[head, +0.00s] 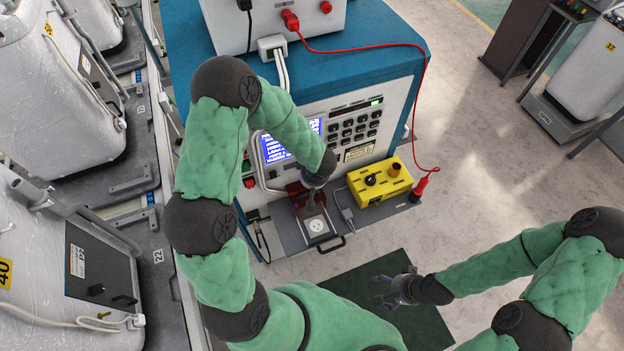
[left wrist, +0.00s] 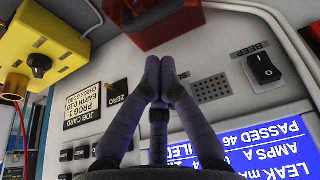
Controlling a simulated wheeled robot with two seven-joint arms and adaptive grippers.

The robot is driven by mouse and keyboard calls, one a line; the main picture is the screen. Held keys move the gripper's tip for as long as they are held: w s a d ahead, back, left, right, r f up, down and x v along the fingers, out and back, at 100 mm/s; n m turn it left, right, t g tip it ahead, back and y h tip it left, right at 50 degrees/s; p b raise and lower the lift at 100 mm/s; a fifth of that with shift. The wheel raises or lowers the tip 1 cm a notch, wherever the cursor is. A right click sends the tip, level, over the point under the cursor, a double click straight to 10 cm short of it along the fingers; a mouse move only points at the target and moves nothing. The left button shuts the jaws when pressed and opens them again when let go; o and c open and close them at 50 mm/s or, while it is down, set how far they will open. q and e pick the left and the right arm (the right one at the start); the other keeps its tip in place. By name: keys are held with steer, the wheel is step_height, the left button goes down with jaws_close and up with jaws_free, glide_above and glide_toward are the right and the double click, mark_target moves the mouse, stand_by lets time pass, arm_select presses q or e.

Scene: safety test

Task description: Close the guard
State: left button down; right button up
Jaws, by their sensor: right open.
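The guard (head: 295,190) is a dark red piece that seems to stand raised behind a white socket (head: 317,226) on the machine's front shelf. In the left wrist view a red part (left wrist: 180,30), apparently the guard, is at the top edge, just beyond my fingertips. My left gripper (head: 318,203) is beside the guard and above the socket; its fingertips (left wrist: 160,68) meet with nothing seen between them. Whether they touch the guard I cannot tell. My right gripper (head: 388,288) is open and empty, low over the dark mat, away from the machine.
A yellow box (head: 380,182) with knobs sits right of the socket on the shelf. The machine's panel has a blue screen (head: 290,143) and a black switch (left wrist: 265,70). A red cable (head: 428,90) hangs at the right. Floor around the dark mat (head: 400,325) is clear.

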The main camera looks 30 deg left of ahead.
arm_select(q)
steer(key=b+x, duration=0.1)
steer(key=x, duration=0.5)
steer(key=shift+w+b, duration=0.1)
steer(key=shift+b, duration=0.2)
steer(key=shift+r, duration=0.1)
steer(key=s+d+p, duration=0.2)
steer(key=s+d, duration=0.5)
steer(key=d, duration=0.2)
steer(key=shift+s, duration=0.4)
steer(key=shift+r+p, duration=0.15)
steer(key=shift+p, duration=0.25)
